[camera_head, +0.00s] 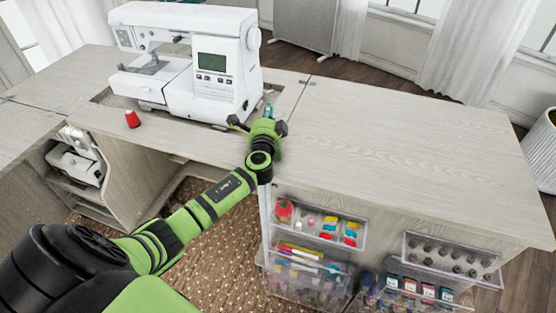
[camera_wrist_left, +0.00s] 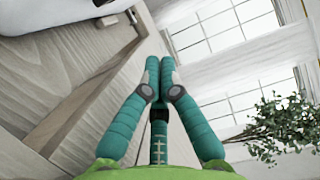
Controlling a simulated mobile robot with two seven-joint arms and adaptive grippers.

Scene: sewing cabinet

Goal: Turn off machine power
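The white sewing machine (camera_head: 210,70) stands in the cutout of the cabinet top, with its green screen facing the front and its handwheel (camera_head: 253,38) on the right side. My left gripper (camera_head: 268,109) is beside the machine's lower right end, just over the cabinet top. In the left wrist view, the teal fingers of the left gripper (camera_wrist_left: 159,70) are together with nothing between them, and part of the white machine (camera_wrist_left: 45,28) shows at the upper left. I cannot make out a power switch. My right gripper is not in view.
A red thread spool (camera_head: 132,119) stands on the cabinet top (camera_head: 400,145) left of my left arm. The top is clear to the right. Clear bins of sewing supplies (camera_head: 335,228) hang on the front. A second machine (camera_head: 76,160) sits on a shelf below left.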

